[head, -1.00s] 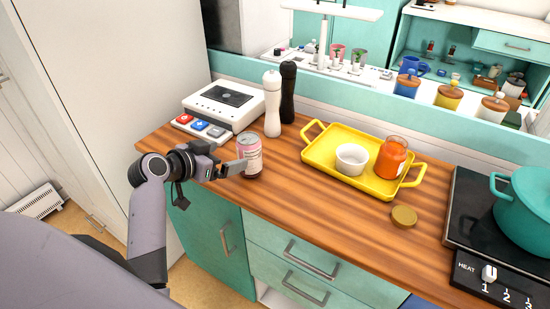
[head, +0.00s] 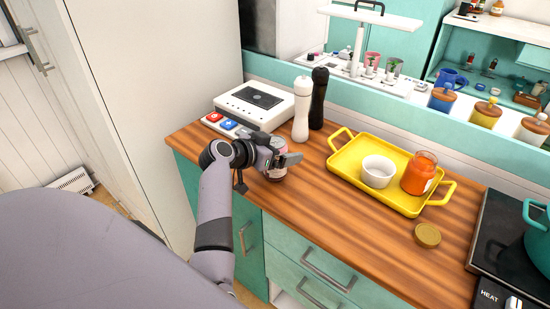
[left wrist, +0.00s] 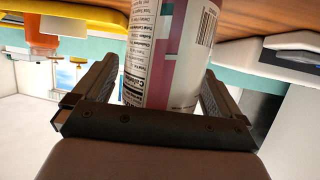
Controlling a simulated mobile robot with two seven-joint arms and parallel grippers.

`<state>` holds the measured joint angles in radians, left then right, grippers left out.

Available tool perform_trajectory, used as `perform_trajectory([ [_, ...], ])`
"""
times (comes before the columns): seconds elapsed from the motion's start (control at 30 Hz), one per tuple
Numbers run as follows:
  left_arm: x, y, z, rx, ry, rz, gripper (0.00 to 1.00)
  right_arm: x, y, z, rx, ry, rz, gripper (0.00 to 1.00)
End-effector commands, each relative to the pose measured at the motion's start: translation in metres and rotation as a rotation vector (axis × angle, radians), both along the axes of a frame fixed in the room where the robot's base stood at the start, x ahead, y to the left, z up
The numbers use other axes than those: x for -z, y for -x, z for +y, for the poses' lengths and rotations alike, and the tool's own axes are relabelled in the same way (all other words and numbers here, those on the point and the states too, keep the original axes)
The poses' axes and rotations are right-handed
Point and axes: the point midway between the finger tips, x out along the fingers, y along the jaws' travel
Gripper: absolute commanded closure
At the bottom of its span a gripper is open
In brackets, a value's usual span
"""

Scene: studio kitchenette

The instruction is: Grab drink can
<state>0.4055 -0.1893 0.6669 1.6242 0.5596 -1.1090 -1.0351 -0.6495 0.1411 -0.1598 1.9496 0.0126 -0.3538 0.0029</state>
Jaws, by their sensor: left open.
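The drink can (head: 277,174), pink and white, stands upright on the wooden counter near its front edge. In the head view my left gripper (head: 284,158) is at the can and hides most of its upper part. In the left wrist view, which is upside down, the can (left wrist: 172,55) fills the space between the two open fingers of the gripper (left wrist: 150,95). One finger lies on each side of it. A thin gap shows on the left side; contact on the right cannot be told. My right gripper is not in view.
A white appliance (head: 262,98) with coloured buttons stands behind the can. White (head: 301,110) and black (head: 318,98) mills are close behind it. A yellow tray (head: 345,167) with a white bowl (head: 378,171) and orange jar (head: 418,173) is to the right. Bare counter lies between.

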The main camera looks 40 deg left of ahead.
Motion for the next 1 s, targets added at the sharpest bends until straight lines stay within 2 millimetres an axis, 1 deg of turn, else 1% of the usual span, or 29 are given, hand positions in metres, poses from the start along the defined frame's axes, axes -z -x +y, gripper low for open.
perform_trajectory([
  [0.23, 0.001, -0.001, 0.000, 0.000, 0.000, 0.000, 0.01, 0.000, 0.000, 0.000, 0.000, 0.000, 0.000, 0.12],
  [0.27, 0.001, -0.001, 0.000, 0.000, 0.000, 0.000, 0.07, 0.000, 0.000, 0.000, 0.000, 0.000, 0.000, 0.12],
  [0.3, 0.001, -0.001, 0.000, 0.000, 0.000, 0.000, 0.20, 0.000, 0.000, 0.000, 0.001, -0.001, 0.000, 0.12],
  [0.37, 0.000, -0.001, 0.000, 0.000, 0.000, 0.000, 0.40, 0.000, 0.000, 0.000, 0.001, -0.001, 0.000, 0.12],
  [0.4, 0.001, -0.001, 0.000, 0.000, 0.000, 0.000, 0.53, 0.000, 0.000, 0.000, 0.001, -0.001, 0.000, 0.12],
  [0.47, 0.001, -0.001, 0.000, 0.000, 0.000, 0.000, 0.71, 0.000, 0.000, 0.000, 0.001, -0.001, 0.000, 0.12],
  [0.77, -0.003, -0.002, 0.000, -0.001, -0.001, -0.003, 0.71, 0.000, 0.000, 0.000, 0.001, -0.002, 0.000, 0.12],
  [0.87, -0.010, -0.002, 0.001, -0.002, -0.003, -0.006, 0.71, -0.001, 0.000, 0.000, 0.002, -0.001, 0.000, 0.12],
  [0.97, -0.021, -0.002, 0.000, 0.000, -0.004, -0.006, 0.71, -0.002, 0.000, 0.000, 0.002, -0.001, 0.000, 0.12],
  [1.0, -0.028, -0.002, 0.000, 0.000, -0.005, -0.007, 0.71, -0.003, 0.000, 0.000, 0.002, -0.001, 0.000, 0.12],
])
